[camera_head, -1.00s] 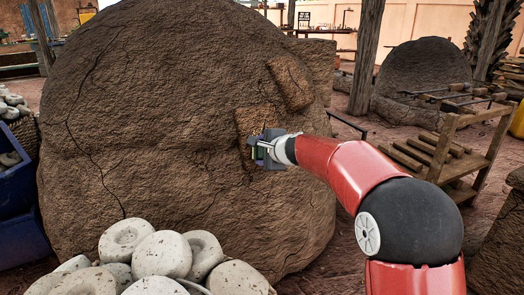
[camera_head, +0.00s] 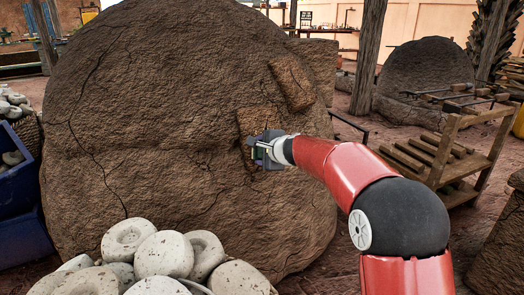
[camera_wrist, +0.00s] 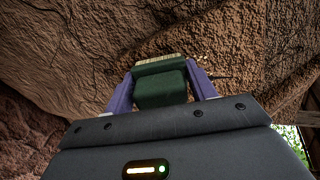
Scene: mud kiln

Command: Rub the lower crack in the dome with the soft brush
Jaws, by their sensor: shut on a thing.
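The big brown mud dome (camera_head: 170,110) fills the left and middle of the head view. A long dark crack (camera_head: 97,165) runs down its left side. A finer crack (camera_head: 213,200) shows low on the middle of the face, and a dark one (camera_head: 246,162) lies beside my gripper. I cannot tell which is meant as the lower crack. My gripper (camera_head: 262,150) is shut on the green brush (camera_wrist: 160,88), at the dome's right side. In the wrist view the brush's pale bristles (camera_wrist: 160,58) point at the dome wall; I cannot tell if they touch it.
Pale round stones (camera_head: 165,255) are piled in front of the dome. A blue bin (camera_head: 20,190) stands at the left. A wooden rack (camera_head: 445,160) and a smaller dome (camera_head: 425,75) stand at the right. Two raised blocks (camera_head: 291,82) jut from the dome near my gripper.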

